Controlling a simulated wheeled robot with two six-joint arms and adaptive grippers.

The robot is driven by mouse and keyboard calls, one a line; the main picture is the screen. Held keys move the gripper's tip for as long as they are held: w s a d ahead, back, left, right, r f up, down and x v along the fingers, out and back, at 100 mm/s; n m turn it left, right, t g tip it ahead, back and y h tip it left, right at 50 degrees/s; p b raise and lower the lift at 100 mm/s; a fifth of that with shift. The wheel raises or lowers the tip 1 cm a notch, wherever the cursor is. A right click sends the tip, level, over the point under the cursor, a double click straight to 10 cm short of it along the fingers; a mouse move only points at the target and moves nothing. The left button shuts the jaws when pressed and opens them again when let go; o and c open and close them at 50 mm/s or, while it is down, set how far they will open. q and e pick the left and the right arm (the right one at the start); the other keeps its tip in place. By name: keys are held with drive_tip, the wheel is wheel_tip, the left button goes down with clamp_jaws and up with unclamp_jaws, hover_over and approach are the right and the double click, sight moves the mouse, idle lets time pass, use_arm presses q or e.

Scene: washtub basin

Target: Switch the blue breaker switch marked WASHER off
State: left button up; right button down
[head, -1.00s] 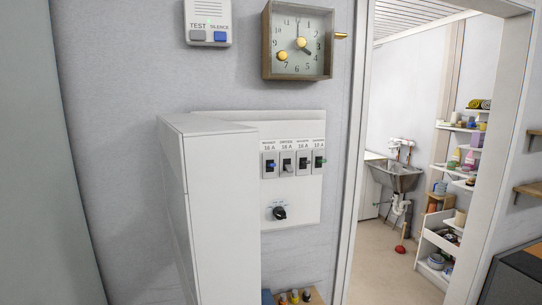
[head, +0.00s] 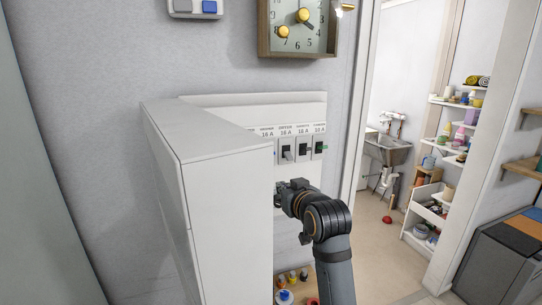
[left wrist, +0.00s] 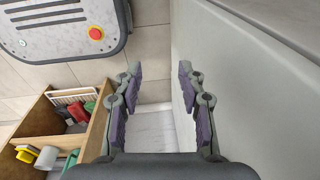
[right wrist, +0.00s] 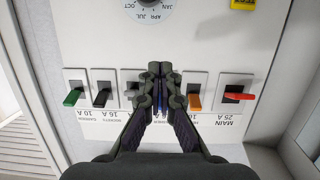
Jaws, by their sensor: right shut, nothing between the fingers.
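The breaker panel (head: 312,113) is on the wall, partly hidden in the head view by its open white door (head: 208,150). The door covers most of the blue WASHER switch; a sliver of blue (head: 274,154) shows at its edge. In the right wrist view, upside down, a bit of blue (right wrist: 160,105) shows between the fingers, in the row place between the grey and orange switches. My right gripper (right wrist: 161,70) is shut and empty, in front of that place; contact cannot be told. In the head view its fingertips (head: 280,194) are beside the door edge. My left gripper (left wrist: 160,80) is open and empty.
Neighbouring switches are close: grey (right wrist: 132,91), orange (right wrist: 195,102), black (right wrist: 102,98), green (right wrist: 73,97) and red (right wrist: 238,97). A dial (right wrist: 150,8) is on the panel. A wooden box (left wrist: 40,115) of items is below the left gripper.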

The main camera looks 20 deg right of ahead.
sight(268, 130)
use_arm(q)
drive_tip(key=shift+w+a+r, duration=0.1)
drive_tip(key=shift+w+r, duration=0.25)
drive_tip(key=shift+w, duration=0.1)
use_arm(e)
drive_tip(key=s+r+t, duration=0.2)
drive_tip(key=s+r, duration=0.1)
drive_tip(key=r, duration=1)
drive_tip(key=shift+s+a+t, duration=0.15)
drive_tip(key=shift+a+t, duration=0.15)
drive_tip(key=w+p, duration=0.5)
drive_tip(key=w, duration=0.5)
drive_tip(key=shift+w+a+p, duration=0.15)
drive_tip(key=shift+w+p, duration=0.1)
drive_tip(key=shift+p, duration=0.1)
use_arm(q)
wheel_tip(268, 130, up, 6)
drive_tip(key=p, duration=0.1)
drive_tip(key=shift+r, duration=0.2)
use_arm(e)
drive_tip(key=f, duration=0.1)
drive_tip(key=s+f, duration=0.2)
drive_tip(key=f, duration=0.1)
use_arm(q)
drive_tip(key=shift+w, duration=0.1)
use_arm(e)
drive_tip(key=shift+w, duration=0.2)
